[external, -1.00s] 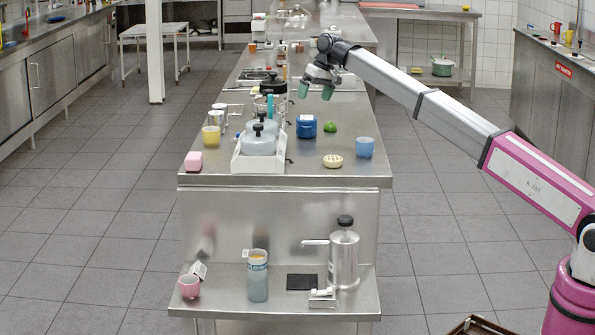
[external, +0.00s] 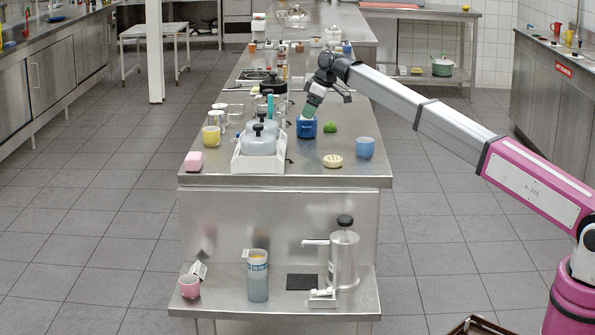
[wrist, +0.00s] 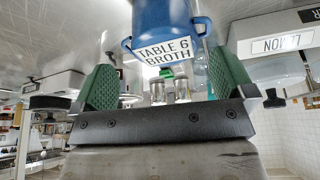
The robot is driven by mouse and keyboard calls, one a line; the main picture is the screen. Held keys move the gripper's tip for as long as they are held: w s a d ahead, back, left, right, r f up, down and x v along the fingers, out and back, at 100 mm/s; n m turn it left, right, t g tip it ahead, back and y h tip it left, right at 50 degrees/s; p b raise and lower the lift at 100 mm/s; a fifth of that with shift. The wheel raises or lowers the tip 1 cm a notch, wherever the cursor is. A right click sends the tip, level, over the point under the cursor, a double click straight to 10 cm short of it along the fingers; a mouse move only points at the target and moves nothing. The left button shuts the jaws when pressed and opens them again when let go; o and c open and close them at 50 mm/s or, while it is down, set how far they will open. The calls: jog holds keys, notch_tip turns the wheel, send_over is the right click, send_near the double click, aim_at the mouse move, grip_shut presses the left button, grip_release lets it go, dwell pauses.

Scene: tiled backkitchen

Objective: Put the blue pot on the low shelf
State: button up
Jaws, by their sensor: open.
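Contact cannot be told. The low steel shelf (external: 215,311) juts out below the counter's near end.
Near the pot are a green lime-like item (external: 330,127), a light blue cup (external: 365,147) and the white tray (external: 258,165) holding lidded containers.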

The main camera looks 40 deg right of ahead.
aim_at(304, 122)
jog(key=shift+a+x, duration=0.1)
jog(key=shift+x, duration=1.4)
jog(key=shift+a+x, duration=0.15)
jog(key=shift+x, duration=1.35)
jog(key=shift+s, duration=0.2)
jog(key=c, duration=1.1)
jog(key=shift+c, duration=0.3)
jog(key=shift+r, duration=0.15)
